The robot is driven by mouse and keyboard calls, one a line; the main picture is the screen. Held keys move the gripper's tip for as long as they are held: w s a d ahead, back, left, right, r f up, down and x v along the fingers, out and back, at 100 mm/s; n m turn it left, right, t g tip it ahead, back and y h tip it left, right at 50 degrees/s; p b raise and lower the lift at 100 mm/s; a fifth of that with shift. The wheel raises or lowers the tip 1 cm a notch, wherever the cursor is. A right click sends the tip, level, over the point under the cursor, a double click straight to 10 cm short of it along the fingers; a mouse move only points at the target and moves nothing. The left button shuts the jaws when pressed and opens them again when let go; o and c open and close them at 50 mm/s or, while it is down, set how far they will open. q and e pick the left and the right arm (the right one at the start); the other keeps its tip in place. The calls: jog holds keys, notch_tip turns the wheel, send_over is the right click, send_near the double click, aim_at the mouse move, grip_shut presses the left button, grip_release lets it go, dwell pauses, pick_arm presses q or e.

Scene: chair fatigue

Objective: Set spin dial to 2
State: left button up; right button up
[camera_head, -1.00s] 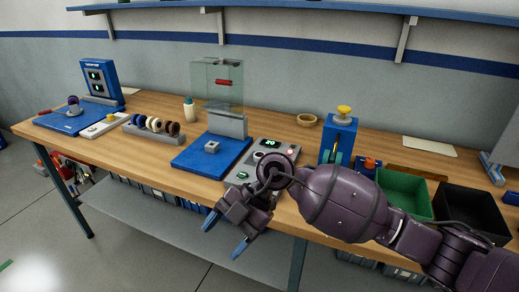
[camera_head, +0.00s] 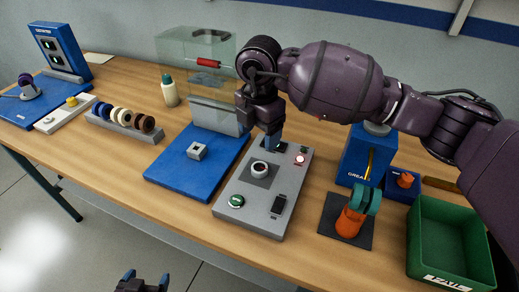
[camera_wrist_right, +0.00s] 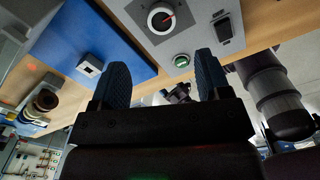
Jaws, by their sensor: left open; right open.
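The grey control panel (camera_head: 285,196) lies on the bench. Its round dial (camera_head: 260,168) has a white rim and dark centre. In the right wrist view the dial (camera_wrist_right: 161,18) shows a red pointer; its marks are too small to read. My right gripper (camera_head: 272,142) points down over the panel's back edge, behind the dial. Its fingers (camera_wrist_right: 163,72) are apart and empty. My left gripper (camera_head: 146,281) is open and empty at the bottom edge, in front of the bench.
A blue base (camera_head: 184,178) with a clear guard (camera_head: 194,50) stands left of the panel. On the right are a dark mat (camera_head: 333,238) with an orange and teal part (camera_head: 354,210), a blue dispenser (camera_head: 357,158) and a green bin (camera_head: 450,245). Spools (camera_head: 122,116) stand left.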

aim_at(260, 167)
notch_tip(260, 167, down, 11)
jog(key=shift+s+r+b, duration=0.15)
jog(key=shift+b, duration=0.2)
dwell(0.3)
jog(key=c, duration=0.9)
